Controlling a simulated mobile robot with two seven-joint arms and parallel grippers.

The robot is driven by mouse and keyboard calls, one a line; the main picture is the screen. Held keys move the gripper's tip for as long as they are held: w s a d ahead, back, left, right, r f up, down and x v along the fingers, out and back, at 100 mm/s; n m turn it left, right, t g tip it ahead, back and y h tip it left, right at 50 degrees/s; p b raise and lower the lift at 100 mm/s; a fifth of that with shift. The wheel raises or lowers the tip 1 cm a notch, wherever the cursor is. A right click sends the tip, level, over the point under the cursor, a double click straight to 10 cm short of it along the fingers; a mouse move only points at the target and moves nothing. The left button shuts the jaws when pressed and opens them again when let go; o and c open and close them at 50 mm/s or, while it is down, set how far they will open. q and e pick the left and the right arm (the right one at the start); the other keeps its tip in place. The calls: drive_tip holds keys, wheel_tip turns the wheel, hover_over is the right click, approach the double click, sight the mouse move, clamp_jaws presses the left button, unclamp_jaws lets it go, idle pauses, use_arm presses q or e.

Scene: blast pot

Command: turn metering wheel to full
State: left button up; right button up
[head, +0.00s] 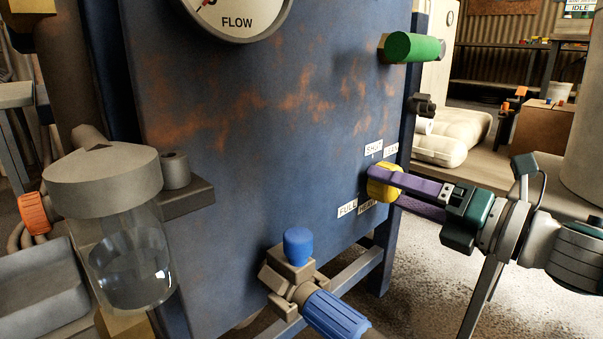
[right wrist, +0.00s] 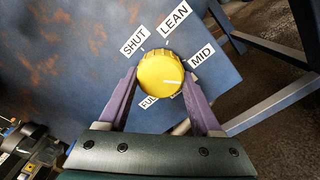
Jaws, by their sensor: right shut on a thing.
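The metering wheel is a yellow ribbed knob (right wrist: 160,75) on the blue rusted pot panel; it also shows in the head view (head: 380,191). Labels SHUT, LEAN, MID and FULL stand around it. In the right wrist view its white mark points right, toward the MID label (right wrist: 202,54). The FULL label (right wrist: 149,102) is partly hidden below the knob. My right gripper (right wrist: 162,88) has its two purple fingers on either side of the knob and is shut on it; it also shows in the head view (head: 392,192).
A green cylindrical handle (head: 411,48) sticks out above the wheel. A blue-capped valve with a blue hose fitting (head: 335,314) is low in front. A clear glass bowl (head: 127,262) hangs at left. A flow gauge (head: 238,12) is at the top.

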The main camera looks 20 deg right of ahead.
drive_tip(key=m+p, duration=0.1)
drive_tip(key=m, duration=0.4)
drive_tip(key=m+p, duration=0.2)
drive_tip(key=m, duration=0.3)
drive_tip(key=r+m+p, duration=0.1)
drive_tip(key=m+p, duration=0.1)
drive_tip(key=m, duration=0.7)
drive_tip(key=shift+m+p, duration=0.4)
drive_tip(key=o, duration=1.4)
